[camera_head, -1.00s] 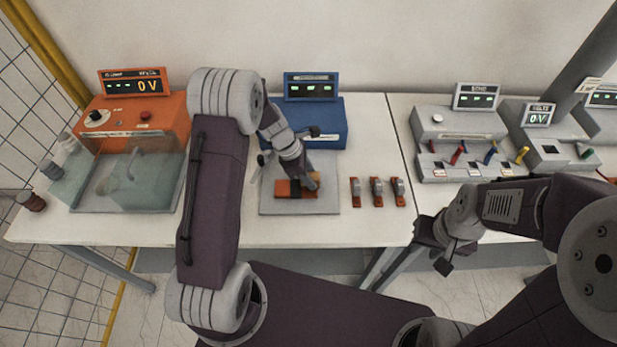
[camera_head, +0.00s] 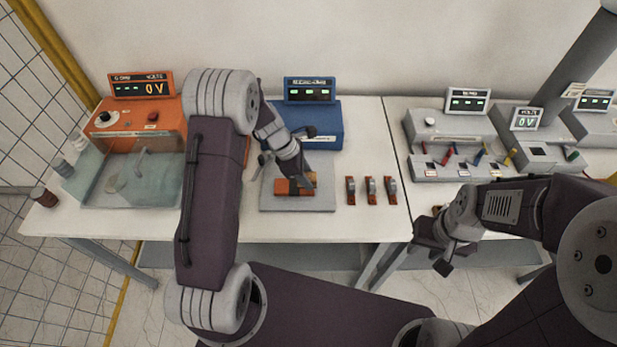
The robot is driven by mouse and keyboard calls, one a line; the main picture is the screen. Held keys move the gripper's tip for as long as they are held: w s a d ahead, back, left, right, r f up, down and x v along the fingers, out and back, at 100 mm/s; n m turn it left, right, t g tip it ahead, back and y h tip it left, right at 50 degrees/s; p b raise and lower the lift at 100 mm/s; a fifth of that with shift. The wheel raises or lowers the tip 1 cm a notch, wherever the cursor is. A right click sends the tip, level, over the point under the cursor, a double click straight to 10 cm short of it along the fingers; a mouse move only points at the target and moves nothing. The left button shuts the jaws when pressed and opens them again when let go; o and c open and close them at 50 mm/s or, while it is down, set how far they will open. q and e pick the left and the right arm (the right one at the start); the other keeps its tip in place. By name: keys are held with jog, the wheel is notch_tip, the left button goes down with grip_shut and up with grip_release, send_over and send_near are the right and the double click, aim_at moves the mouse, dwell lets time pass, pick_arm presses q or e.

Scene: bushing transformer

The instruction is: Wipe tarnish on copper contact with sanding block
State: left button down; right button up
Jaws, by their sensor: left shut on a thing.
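An orange-brown block with a dark middle (camera_head: 283,187), which looks like the copper contact, lies on a grey plate (camera_head: 325,203) in front of the blue instrument. My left gripper (camera_head: 303,182) points down onto the right part of this block. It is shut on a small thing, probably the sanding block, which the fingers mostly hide. I cannot tell whether the held thing touches the block, and no tarnish can be made out. My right gripper (camera_head: 436,256) hangs off the table's front edge at the right, and its jaws are unclear.
The blue instrument (camera_head: 325,128) stands behind the plate. Several red-and-grey clips (camera_head: 371,190) stand right of it. An orange voltage unit (camera_head: 150,135) with a clear-walled tray (camera_head: 135,180) is at the left. Grey meter units (camera_head: 455,135) stand on the right table.

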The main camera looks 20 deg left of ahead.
pick_arm(q)
notch_tip(320, 180, up, 3)
jog(key=shift+s+d+r+p, duration=0.1)
jog(key=shift+s+p, duration=0.05)
jog(key=shift+p, duration=0.95)
jog(key=shift+r+p, duration=0.35)
jog(key=shift+p, duration=0.1)
